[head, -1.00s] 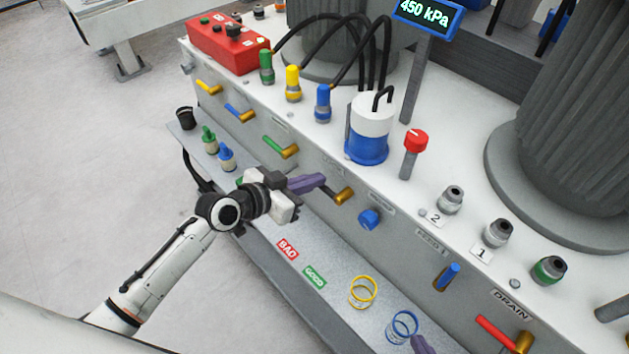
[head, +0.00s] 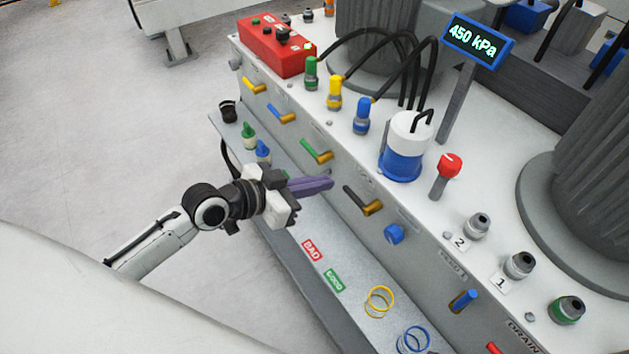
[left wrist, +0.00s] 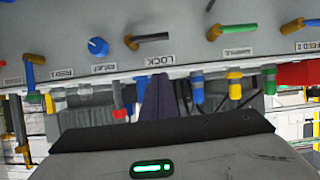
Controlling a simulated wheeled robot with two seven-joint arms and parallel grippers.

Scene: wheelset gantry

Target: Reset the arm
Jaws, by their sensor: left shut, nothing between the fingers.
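My left gripper (head: 312,187) is shut and empty, with its purple fingers together. It is in front of the bench's side panel, above the lower shelf (head: 290,225), and just left of the black-handled brass valve (head: 366,203). In the left wrist view the shut fingers (left wrist: 157,98) point toward the panel, under the label LOCK. The fingers look apart from the black-handled valve (left wrist: 148,39). My right gripper is not in view.
The panel carries a yellow lever (head: 254,85), a blue lever (head: 283,113), a green lever (head: 317,151) and a blue knob (head: 394,234). The shelf holds BAD (head: 312,250) and GOOD (head: 333,280) labels, and yellow (head: 380,301) and blue (head: 413,341) rings. A display (head: 477,38) reads 450 kPa.

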